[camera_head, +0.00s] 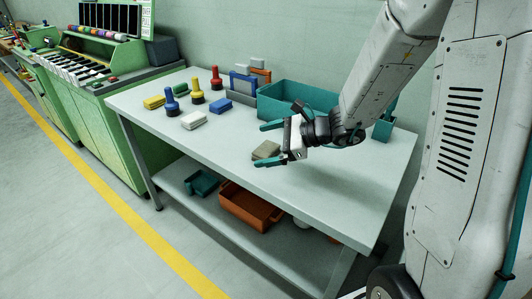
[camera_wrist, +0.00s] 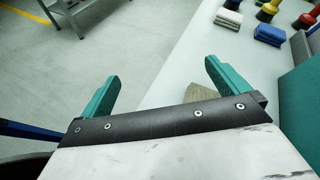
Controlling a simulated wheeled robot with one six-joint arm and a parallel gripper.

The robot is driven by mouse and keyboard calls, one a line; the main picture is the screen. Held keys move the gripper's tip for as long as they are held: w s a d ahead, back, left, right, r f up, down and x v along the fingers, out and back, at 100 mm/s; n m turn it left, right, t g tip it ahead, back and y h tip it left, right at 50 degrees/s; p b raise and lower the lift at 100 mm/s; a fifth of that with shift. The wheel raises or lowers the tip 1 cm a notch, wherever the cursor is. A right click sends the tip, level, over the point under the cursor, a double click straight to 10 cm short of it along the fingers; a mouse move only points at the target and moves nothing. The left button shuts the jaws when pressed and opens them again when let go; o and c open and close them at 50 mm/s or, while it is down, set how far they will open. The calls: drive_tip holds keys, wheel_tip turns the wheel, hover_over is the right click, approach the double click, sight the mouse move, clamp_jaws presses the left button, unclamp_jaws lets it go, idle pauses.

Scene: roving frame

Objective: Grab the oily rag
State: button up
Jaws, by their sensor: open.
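A folded grey-brown cloth (camera_head: 266,150), which looks like the oily rag, lies on the pale workbench (camera_head: 330,195) near its middle. In the wrist view a part of this cloth (camera_wrist: 204,91) shows beside the right finger, with the rest hidden behind my gripper. My gripper (camera_head: 266,143) is open and empty, with its two teal fingers spread. It is close to the rag in the head view, but I cannot tell its exact height above it. The wrist view also shows the open gripper (camera_wrist: 160,71).
Folded yellow (camera_head: 154,102), white (camera_head: 194,120) and blue (camera_head: 220,105) cloths lie to the left, among bottles with red or blue tops (camera_head: 197,91). A teal bin (camera_head: 285,98) stands behind the gripper. An orange bin (camera_head: 250,207) is on the lower shelf. The bench's front right is clear.

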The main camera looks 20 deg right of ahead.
sight(268, 149)
drive_tip(key=w+d+f+m+t+h, duration=0.1)
drive_tip(key=d+f+m, duration=0.1)
drive_tip(key=w+d+f+m+t+h, duration=0.1)
drive_tip(key=w+d+f+m, duration=0.1)
drive_tip(key=f, duration=0.1)
drive_tip(key=w+d+f+m+t, duration=0.1)
drive_tip(key=w+d+f+m, duration=0.1)
drive_tip(key=m, duration=0.1)
drive_tip(key=shift+w+d+f+h, duration=0.15)
drive_tip(key=shift+d+f+h, duration=0.1)
drive_tip(key=shift+f+h, duration=0.15)
drive_tip(key=shift+x, duration=1.3)
drive_tip(key=x, duration=0.5)
drive_tip(key=shift+w+r, duration=0.35)
drive_tip(key=c, duration=0.9)
